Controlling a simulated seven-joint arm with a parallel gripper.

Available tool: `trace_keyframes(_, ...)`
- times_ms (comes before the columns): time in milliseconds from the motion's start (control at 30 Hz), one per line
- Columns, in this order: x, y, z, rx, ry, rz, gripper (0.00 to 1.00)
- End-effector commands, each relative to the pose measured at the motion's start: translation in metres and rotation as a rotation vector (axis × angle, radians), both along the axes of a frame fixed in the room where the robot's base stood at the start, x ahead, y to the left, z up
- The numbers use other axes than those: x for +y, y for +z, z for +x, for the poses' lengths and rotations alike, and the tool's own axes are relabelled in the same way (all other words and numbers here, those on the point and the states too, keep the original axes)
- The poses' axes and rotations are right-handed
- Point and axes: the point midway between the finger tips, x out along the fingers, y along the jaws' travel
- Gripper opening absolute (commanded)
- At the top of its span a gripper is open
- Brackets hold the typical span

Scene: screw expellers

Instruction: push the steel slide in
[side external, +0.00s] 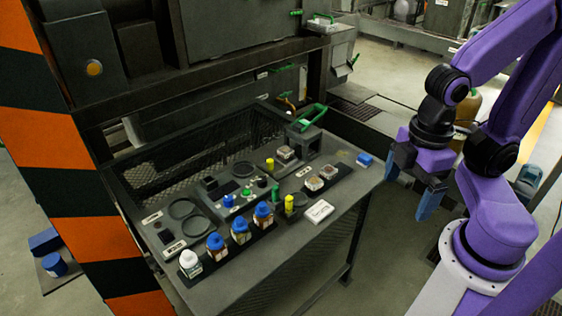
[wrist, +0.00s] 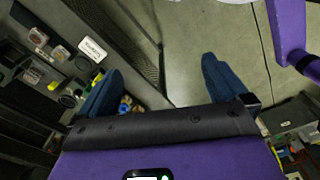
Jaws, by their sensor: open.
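My gripper (side external: 408,188) is open and empty, its two blue fingers pointing down. It hangs just off the right edge of the worktable, in front of my purple arm. I cannot tell for certain which part is the steel slide. A grey metal box (side external: 342,55) with a green handle (side external: 320,18) sits on the machine at the back. The gripper is apart from both.
The dark worktable (side external: 335,200) carries blue-capped bottles (side external: 240,230), a white-capped bottle (side external: 190,263), a yellow-topped cylinder (side external: 289,203), a white label card (side external: 319,211) and small sample dishes (side external: 314,183). A striped post (side external: 75,190) stands at left.

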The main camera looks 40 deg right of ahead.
Motion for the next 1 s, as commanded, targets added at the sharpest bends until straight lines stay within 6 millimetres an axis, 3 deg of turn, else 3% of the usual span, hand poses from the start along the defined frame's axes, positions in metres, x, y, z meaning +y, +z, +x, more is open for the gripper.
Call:
trace_keyframes(167, 0.000, 0.000, 0.000, 0.000, 0.000, 0.000, 1.00)
trace_keyframes(200, 0.000, 0.000, 0.000, 0.000, 0.000, 0.000, 0.94)
trace_keyframes(333, 0.004, 0.001, 0.008, -0.007, -0.034, -0.002, 0.51)
trace_keyframes(433, 0.014, 0.002, 0.028, -0.025, -0.130, -0.007, 0.50)
trace_keyframes(567, 0.032, 0.002, 0.076, -0.067, -0.343, -0.016, 0.50)
trace_keyframes(733, 0.048, -0.003, 0.149, -0.131, -0.652, -0.020, 0.50)
trace_keyframes(1000, 0.046, -0.025, 0.268, -0.236, -1.129, -0.008, 0.50)
